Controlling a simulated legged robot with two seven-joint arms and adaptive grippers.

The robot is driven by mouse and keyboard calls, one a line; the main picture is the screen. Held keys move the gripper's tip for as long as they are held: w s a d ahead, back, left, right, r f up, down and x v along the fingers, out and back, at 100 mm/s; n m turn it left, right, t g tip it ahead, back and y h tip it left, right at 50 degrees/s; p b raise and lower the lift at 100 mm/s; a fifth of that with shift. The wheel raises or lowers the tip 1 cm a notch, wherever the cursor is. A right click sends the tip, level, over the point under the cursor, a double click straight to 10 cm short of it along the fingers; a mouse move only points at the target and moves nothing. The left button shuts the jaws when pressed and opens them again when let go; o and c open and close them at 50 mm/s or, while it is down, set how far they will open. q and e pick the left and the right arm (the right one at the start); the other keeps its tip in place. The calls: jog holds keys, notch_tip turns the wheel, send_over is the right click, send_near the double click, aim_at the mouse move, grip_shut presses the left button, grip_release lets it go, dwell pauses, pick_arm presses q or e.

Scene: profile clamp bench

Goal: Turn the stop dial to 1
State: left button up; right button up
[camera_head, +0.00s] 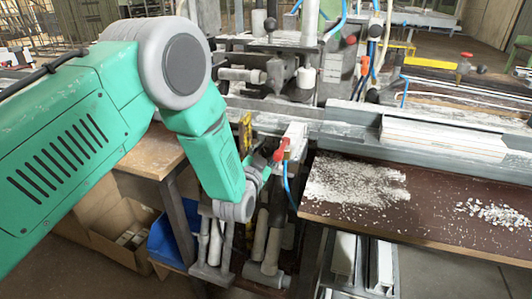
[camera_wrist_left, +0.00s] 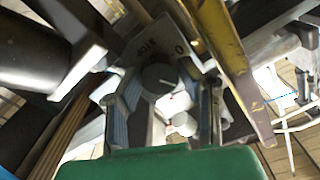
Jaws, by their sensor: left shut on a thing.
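The stop dial (camera_wrist_left: 160,77) is a dark round knob with a pale line on its face, in the left wrist view. It sits at a grey plate (camera_wrist_left: 195,45) with inverted lettering and a 0. The pale line points right and slightly down in that view. I cannot make out a 1. My left gripper (camera_wrist_left: 162,88) has one finger on each side of the dial and is shut on it. In the head view my left gripper (camera_head: 260,172) is by the machine's front, partly hidden by my arm; I cannot make out the dial there.
A red-handled part (camera_head: 281,149) is close to my left gripper. A yellow bar (camera_wrist_left: 238,65) runs right of the fingers in the wrist view. A brown table (camera_head: 420,225) with metal chips lies right, a blue bin (camera_head: 165,242) below.

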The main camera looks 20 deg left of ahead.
pick_arm(q)
jog(key=shift+w+r, duration=0.1)
jog(key=o, duration=1.1)
jog(key=shift+w+f, duration=0.15)
jog(key=shift+f, duration=0.05)
jog(key=shift+s+d+r, duration=0.1)
jog(key=shift+s, duration=0.1)
jog(key=s, duration=1.1)
jog(key=shift+s+a, duration=0.2)
jog(key=shift+s, duration=0.1)
